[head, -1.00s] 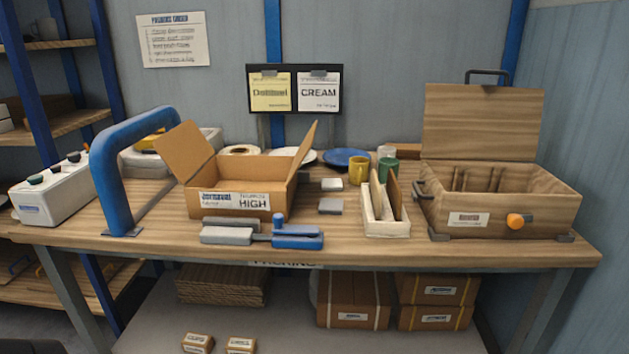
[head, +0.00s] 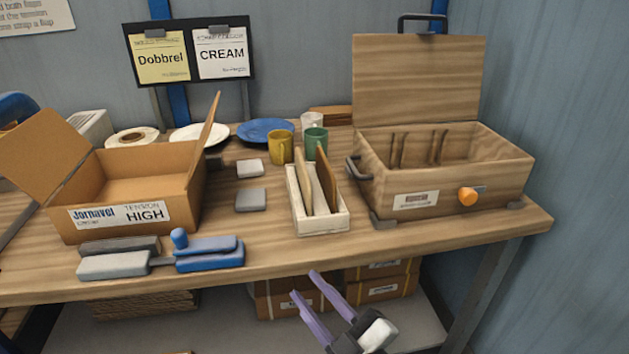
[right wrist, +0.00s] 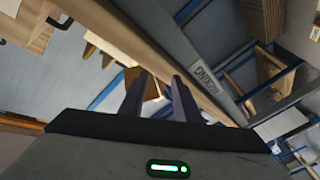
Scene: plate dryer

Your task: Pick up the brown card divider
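The brown card divider (head: 327,180) stands in a small white wooden tray (head: 322,224), leaning a little, on the right part of the tray. A paler cream divider (head: 304,184) stands beside it on the left. My right gripper (head: 305,284) has purple fingers and shows at the bottom of the head view, in front of and below the table edge. Its fingers are apart with nothing between them, and they also show apart in the right wrist view (right wrist: 157,85). My left gripper is not in view.
An open wooden case (head: 440,183) stands right of the tray. An open cardboard box (head: 140,180) and a blue-and-grey tape tool (head: 208,255) are to the left. Yellow (head: 281,148) and green (head: 315,142) mugs stand close behind the tray. The table's front edge lies above my gripper.

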